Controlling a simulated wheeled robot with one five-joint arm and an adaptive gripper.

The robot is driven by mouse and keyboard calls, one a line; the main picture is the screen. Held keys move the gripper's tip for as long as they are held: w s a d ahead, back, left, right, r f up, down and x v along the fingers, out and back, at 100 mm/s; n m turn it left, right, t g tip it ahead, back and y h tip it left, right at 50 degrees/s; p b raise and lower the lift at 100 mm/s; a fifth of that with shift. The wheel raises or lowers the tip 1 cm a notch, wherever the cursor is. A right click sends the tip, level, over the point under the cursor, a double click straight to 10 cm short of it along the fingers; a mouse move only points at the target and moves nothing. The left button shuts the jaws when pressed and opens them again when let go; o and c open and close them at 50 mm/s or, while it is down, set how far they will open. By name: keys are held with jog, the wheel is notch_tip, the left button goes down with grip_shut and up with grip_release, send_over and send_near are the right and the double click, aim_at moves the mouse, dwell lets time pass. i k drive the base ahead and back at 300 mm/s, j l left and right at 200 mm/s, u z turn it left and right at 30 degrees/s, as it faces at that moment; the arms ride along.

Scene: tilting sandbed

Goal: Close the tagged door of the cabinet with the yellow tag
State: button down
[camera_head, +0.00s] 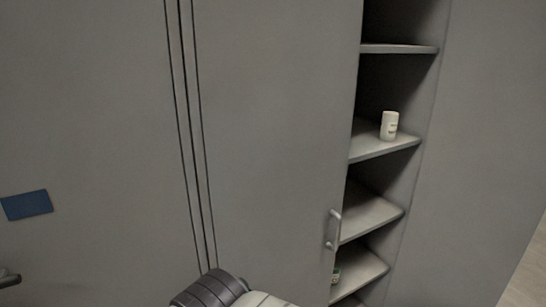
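No yellow tag shows in this view. A grey cabinet door (270,130) fills the middle, with a vertical metal handle (333,229) near its lower right edge. To the right of this edge the cabinet stands open and its shelves (385,143) show. A wide grey panel (485,150) lies right of the opening; I cannot tell whether it is an open door or a side wall. A blue tag (27,205) is on the grey front at left. Part of my arm shows at the bottom centre; my gripper is not in view.
A white jar (389,125) stands on an upper shelf, and a small green-and-white item (336,275) is partly hidden low down behind the door edge. A dark handle (8,278) shows at the lower left. A strip of light floor (528,275) is at the lower right.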

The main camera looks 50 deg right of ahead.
aim_at(479, 202)
jog(key=k+l+u, duration=0.2)
jog(key=k+l, duration=1)
jog(key=l, duration=0.15)
jog(key=k+l+u, duration=0.2)
jog(key=k+l, duration=1.1)
jog(key=l, duration=0.2)
jog(key=k+l+u, duration=0.1)
jog(key=l, duration=0.3)
jog(key=k+l, duration=0.15)
jog(key=l, duration=0.2)
jog(key=k+l+u, duration=0.1)
jog(key=l, duration=0.25)
jog(key=k+l, duration=0.2)
jog(key=l, duration=0.15)
jog(key=i+l, duration=0.1)
jog(key=l, duration=0.6)
jog(key=i+l+u, duration=0.1)
jog(key=l, duration=0.55)
